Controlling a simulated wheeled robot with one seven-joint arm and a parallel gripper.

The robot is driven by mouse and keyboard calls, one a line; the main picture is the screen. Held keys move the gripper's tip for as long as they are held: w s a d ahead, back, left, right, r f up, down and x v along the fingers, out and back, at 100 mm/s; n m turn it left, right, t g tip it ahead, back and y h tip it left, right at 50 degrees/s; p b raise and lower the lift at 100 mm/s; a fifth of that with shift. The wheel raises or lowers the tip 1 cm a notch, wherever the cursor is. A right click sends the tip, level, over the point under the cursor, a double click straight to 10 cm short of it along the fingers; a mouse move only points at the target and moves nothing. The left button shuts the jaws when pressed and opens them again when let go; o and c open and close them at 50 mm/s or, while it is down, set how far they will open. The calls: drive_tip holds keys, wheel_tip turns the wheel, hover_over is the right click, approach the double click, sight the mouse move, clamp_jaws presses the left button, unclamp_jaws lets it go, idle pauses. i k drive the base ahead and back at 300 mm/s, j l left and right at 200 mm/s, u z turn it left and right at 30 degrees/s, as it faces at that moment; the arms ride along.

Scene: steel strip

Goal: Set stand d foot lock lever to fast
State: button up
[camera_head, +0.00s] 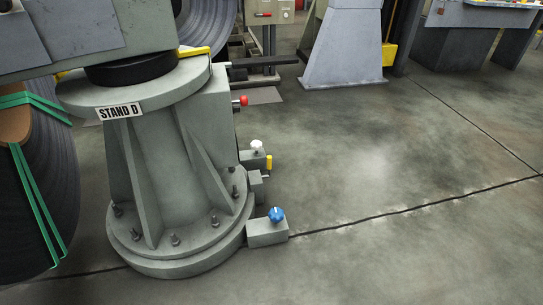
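Stand D (160,165) is a grey cast pedestal with a bolted round foot, at the left in the head view. Its "STAND D" label (120,112) faces me. On its right side, low by the floor, a blue ball knob (277,214) sits on a grey block (266,236). Above that are a white knob (257,145) on another block and a small upright yellow piece (269,162). Higher up, a red knob (243,101) sticks out to the right. I cannot read any lever markings, nor tell which is the foot lock lever. My gripper is not in view.
A strapped steel coil (60,190) stands left of the stand. A yellow bar (195,51) lies at the stand's top. A pale pedestal (343,50), a control box (272,12) and a grey bench (465,45) stand behind. The floor (400,190) to the right is clear.

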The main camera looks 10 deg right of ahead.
sight(269, 168)
drive_tip(key=u, duration=0.35)
drive_tip(key=i+l+u, duration=0.2)
drive_tip(key=u, duration=0.15)
drive_tip(key=i+l+u, duration=0.15)
drive_tip(key=l+u, duration=0.2)
drive_tip(key=i+l+u, duration=0.1)
drive_tip(key=l+u, duration=0.25)
drive_tip(key=i+l, duration=0.15)
drive_tip(key=l, duration=0.45)
drive_tip(key=i+l+u, duration=0.15)
drive_tip(key=l, duration=0.45)
drive_tip(key=i+l, duration=0.1)
drive_tip(key=l, duration=0.55)
drive_tip(key=i+l+u, duration=0.1)
drive_tip(key=l, duration=0.5)
drive_tip(key=i+l+u, duration=0.1)
drive_tip(key=l, duration=0.55)
